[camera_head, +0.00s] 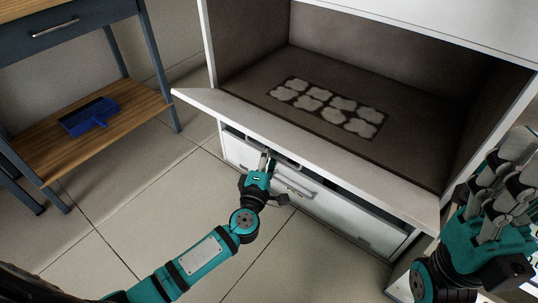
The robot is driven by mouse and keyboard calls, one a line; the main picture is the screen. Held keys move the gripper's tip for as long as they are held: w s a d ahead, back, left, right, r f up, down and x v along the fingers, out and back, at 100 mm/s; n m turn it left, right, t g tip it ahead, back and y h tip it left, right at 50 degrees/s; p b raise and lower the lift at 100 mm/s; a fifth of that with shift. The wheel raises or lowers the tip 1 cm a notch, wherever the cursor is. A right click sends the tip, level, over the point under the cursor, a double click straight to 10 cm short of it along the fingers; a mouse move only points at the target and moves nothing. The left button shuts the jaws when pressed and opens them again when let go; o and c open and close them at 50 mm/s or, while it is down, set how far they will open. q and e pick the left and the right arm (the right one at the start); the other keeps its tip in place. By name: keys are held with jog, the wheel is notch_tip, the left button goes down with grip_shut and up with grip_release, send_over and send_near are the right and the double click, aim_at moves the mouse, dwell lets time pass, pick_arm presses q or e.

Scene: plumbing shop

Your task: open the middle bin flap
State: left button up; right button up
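A white cabinet has an open compartment with a brown inside and a tilted-down white flap (330,160) along its front edge. I cannot tell for sure which of the two is the middle bin flap. My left gripper (266,163) points up at the front, just under the open flap's edge, near the left end of the handle. Whether its fingers touch or grip anything is unclear. My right gripper (508,165) is raised at the right edge, beside the cabinet; its finger gap is unclear.
A dark panel with several pale shapes (330,105) lies on the compartment floor. A workbench with a drawer (55,30) and wooden lower shelf (120,120) stands at the left. A blue dustpan-like object (89,117) lies on that shelf. The tiled floor (150,215) between is clear.

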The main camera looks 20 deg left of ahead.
pick_arm(q)
jog(key=shift+w, duration=0.2)
jog(key=shift+c, duration=0.3)
grip_shut()
